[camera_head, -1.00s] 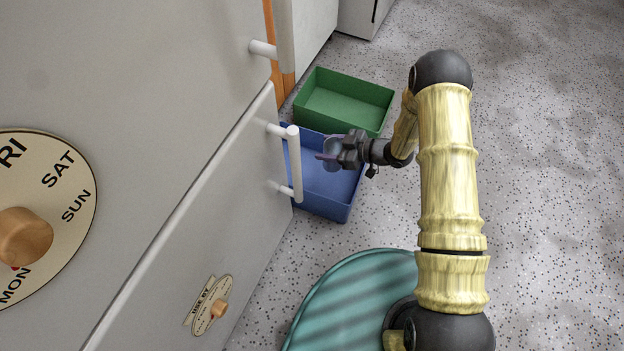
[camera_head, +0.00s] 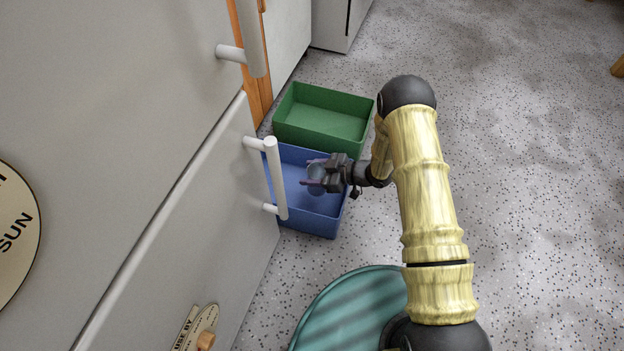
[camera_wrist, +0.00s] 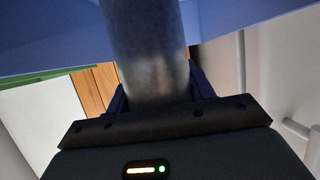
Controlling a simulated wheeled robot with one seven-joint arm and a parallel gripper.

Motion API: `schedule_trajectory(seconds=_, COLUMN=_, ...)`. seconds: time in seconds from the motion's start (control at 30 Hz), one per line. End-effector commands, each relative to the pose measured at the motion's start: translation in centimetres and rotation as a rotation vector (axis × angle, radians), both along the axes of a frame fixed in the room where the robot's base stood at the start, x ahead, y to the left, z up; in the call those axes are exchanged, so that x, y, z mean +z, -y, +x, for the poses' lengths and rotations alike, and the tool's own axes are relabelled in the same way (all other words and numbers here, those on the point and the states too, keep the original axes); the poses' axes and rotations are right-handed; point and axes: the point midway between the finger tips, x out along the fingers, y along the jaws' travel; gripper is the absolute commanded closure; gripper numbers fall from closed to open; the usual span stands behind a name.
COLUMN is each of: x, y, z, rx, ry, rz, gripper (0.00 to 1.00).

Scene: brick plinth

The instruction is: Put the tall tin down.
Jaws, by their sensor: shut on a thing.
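The tall tin is a plain grey cylinder. In the wrist view the tin (camera_wrist: 150,55) stands out between the fingers, its far end cut off by the top edge. In the head view the tin (camera_head: 317,174) shows small between the fingertips, seen from above. My gripper (camera_head: 314,172) is shut on it, over the open blue bin (camera_head: 309,221). The blue bin wall also fills the top of the wrist view (camera_wrist: 50,35). I cannot tell whether the tin's base touches the bin floor.
An open, empty green bin (camera_head: 318,141) stands just behind the blue one. A white cabinet front with a bar handle (camera_head: 277,180) lies close on the left, the handle overlapping the blue bin in view. Speckled floor (camera_head: 530,180) is clear on the right.

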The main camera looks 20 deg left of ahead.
Motion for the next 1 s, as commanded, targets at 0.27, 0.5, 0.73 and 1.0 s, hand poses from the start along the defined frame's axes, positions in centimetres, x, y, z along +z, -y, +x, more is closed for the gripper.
schedule_trajectory(seconds=0.27, x=-3.2, y=0.0, z=0.0, rx=0.000, ry=0.000, rz=-0.001, gripper=0.69)
schedule_trajectory(seconds=0.5, x=-3.8, y=0.0, z=0.0, rx=0.000, ry=0.000, rz=-0.001, gripper=0.69)
schedule_trajectory(seconds=0.73, x=-4.0, y=0.0, z=0.0, rx=0.000, ry=0.000, rz=0.000, gripper=0.69)
schedule_trajectory(seconds=1.0, x=-4.6, y=0.0, z=0.0, rx=0.000, ry=0.000, rz=0.001, gripper=0.69)
